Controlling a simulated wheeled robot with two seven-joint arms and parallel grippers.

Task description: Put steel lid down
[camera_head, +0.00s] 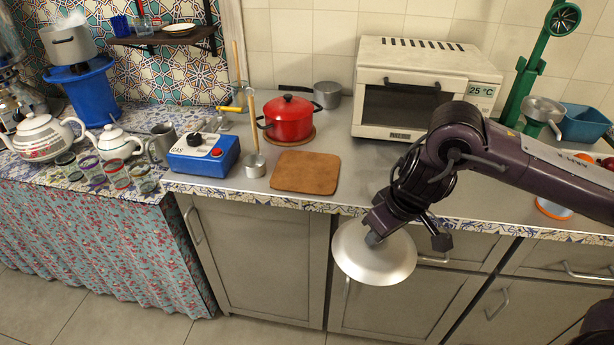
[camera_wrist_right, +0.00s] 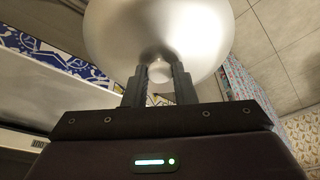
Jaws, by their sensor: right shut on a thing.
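The steel lid (camera_head: 372,262) is a round, shiny disc. It hangs in the air in front of the counter's front edge, before the cabinet doors. My right gripper (camera_head: 378,236) is shut on the lid's knob from above. In the right wrist view the two fingers of the right gripper (camera_wrist_right: 159,82) close around the round knob, and the underlying steel lid (camera_wrist_right: 158,30) fills the top of the picture. My left gripper does not show in either view.
A brown board (camera_head: 305,173) lies bare on the counter (camera_head: 350,185). Near it stand a red pot (camera_head: 288,120), a blue box (camera_head: 203,155) and a white toaster oven (camera_head: 408,88). A steel saucepan (camera_head: 327,94) stands behind. Teapots and glasses crowd the left table.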

